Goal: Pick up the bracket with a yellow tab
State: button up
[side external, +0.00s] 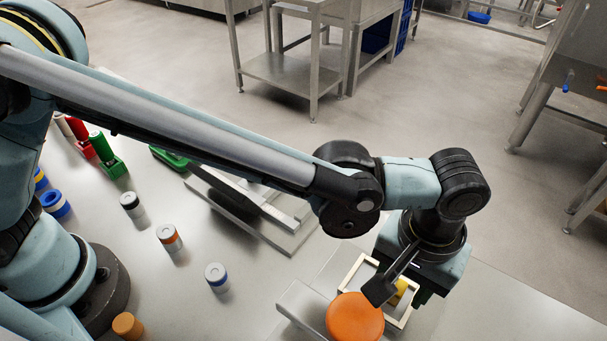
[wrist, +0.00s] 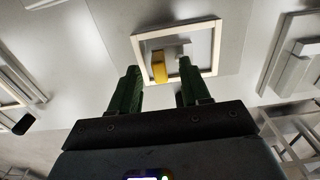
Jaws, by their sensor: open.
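The bracket is a small grey piece with a yellow tab (wrist: 159,67) and lies inside a pale square frame (wrist: 147,46) in the wrist view. In the side external view the yellow tab (side external: 399,291) shows partly behind a dark finger of my gripper. In the side external view my gripper (side external: 402,294) hangs over the frame, and much of the bracket is hidden.
An orange round-topped object (side external: 354,318) stands close beside the frame, near my gripper. A grey metal fixture (side external: 255,205) lies behind. Several small capped cylinders and red and green pieces (side external: 107,160) stand at the left. The table right of the frame looks clear.

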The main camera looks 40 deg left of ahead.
jog(key=shift+f, duration=0.3)
jog(key=shift+c, duration=0.5)
grip_shut()
notch_tip(320, 180, up, 10)
jog(key=shift+r, duration=0.1)
dwell(0.3)
notch_tip(320, 180, up, 6)
send_over(401, 288)
dwell(0.7)
